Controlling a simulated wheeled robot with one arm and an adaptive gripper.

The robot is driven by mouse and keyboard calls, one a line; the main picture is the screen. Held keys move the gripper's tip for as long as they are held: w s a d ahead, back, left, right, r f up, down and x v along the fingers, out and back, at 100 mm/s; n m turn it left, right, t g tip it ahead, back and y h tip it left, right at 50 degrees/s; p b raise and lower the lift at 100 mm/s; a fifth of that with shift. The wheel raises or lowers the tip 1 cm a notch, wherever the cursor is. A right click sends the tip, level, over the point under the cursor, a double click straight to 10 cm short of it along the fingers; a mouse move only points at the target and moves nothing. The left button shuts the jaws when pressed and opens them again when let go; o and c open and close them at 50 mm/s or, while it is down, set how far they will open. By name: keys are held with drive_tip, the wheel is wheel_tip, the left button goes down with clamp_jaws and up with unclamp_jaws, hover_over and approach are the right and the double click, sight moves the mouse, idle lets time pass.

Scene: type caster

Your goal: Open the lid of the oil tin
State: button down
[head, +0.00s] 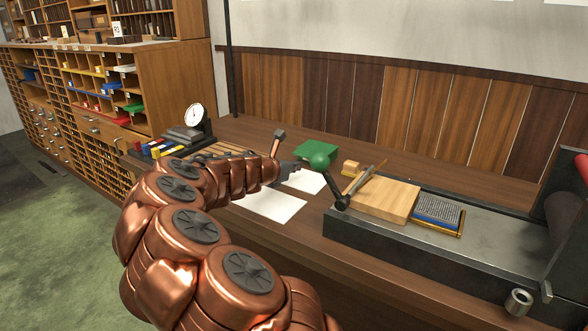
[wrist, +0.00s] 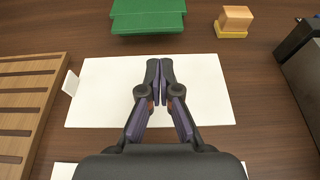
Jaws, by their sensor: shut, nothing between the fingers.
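A green box-shaped thing (head: 317,149), which I take to be the oil tin, sits on the brown bench top beyond my gripper. In the wrist view the green tin (wrist: 148,22) is cut off by the top edge. Its surface there shows two green bands with a line between them; I cannot tell whether its lid is open or shut. My gripper (wrist: 159,64) is shut and empty, its fingertips together over a white sheet, short of the tin. In the head view my gripper (head: 293,169) is small, near the tin's front left side.
A green ball knob (head: 319,160) on a dark handle stands close to the tin's right. A small tan block on a yellow base (wrist: 233,24) is right of it. White sheets (head: 268,205) lie in front. A slatted wooden rack (wrist: 27,110) is left; the press bed (head: 380,245) is right.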

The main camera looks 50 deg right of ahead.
sight(307, 171)
drive_tip(key=shift+b+x, duration=0.35)
drive_tip(key=shift+x, duration=3.55)
drive_tip(key=shift+s+r+p, duration=0.1)
drive_tip(key=shift+r+p, duration=0.1)
drive_tip(key=shift+p, duration=0.25)
